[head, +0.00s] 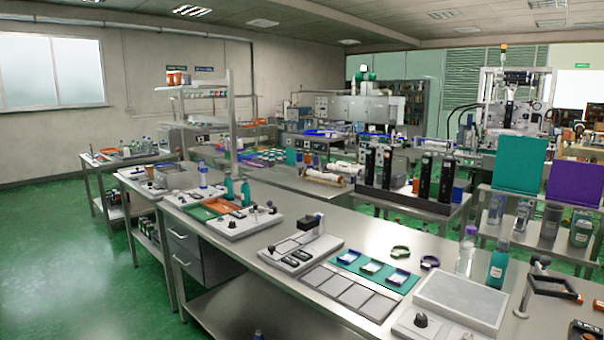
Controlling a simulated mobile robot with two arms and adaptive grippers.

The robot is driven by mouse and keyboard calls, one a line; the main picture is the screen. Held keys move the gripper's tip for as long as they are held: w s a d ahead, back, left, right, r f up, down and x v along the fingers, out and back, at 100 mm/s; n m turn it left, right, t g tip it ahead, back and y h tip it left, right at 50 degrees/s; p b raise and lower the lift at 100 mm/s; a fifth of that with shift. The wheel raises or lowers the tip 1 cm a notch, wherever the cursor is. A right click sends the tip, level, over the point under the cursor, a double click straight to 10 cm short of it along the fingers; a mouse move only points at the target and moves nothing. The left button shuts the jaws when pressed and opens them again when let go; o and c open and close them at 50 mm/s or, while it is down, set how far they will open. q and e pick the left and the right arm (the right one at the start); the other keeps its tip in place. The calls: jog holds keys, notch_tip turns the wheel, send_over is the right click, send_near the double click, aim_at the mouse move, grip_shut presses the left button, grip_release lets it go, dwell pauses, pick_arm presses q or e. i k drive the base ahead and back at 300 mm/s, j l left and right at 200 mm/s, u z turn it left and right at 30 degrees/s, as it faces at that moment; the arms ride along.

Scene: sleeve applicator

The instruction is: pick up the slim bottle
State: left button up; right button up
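Several bottles stand upright on the steel bench, and I cannot tell for sure which is the slim bottle. A clear bottle with a purple cap (466,253) stands towards the right of the bench. A teal bottle with a pale label (497,267) stands just right of it. Two smaller teal bottles (246,194) stand farther left, by the orange and green trays. Neither of my grippers shows in the head view.
A pale flat-topped block (461,301) sits in front of the right-hand bottles. Green floor (75,270) is clear at left.

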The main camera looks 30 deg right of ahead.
aim_at(500, 260)
jog(key=i+z, duration=0.25)
jog(key=z, duration=0.2)
jog(key=i+j+z, duration=0.2)
jog(key=z, duration=0.25)
jog(key=i+j+z, duration=0.25)
jog(key=z, duration=0.2)
